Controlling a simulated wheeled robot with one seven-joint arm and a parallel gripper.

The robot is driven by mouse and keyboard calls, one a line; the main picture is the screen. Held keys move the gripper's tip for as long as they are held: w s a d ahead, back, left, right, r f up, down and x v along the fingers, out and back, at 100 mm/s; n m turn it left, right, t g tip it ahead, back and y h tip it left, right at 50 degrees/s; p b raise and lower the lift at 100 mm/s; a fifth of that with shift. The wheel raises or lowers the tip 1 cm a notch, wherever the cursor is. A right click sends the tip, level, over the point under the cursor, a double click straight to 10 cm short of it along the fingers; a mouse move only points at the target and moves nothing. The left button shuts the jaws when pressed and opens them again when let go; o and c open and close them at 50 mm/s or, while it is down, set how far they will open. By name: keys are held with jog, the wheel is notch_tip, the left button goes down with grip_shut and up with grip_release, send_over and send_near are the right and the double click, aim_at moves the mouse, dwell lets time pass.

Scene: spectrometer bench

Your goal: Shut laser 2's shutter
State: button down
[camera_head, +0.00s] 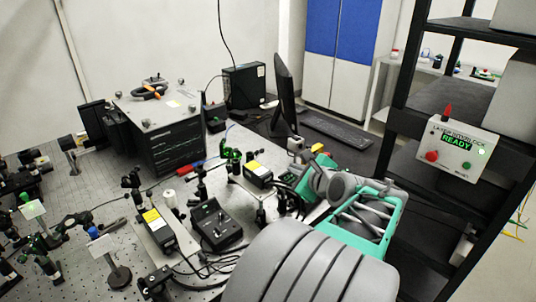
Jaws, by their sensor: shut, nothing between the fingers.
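Two black boxes with yellow labels sit on the optical bench (85,205). My grey arm (335,185) reaches over the right side of the bench. My gripper's fingers cannot be made out.
Optics on posts crowd the left and front of the bench. A large black unit (165,145) stands at the back. An interlock box (455,147) on the rack reads READY.

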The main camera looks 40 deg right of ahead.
jog(key=shift+w, duration=0.1)
jog(key=w+d+f+p, duration=0.1)
jog(key=w+p, duration=0.1)
jog(key=w, duration=0.9)
jog(key=shift+w+f, duration=0.15)
jog(key=shift+f, duration=0.25)
jog(key=shift+d, duration=0.15)
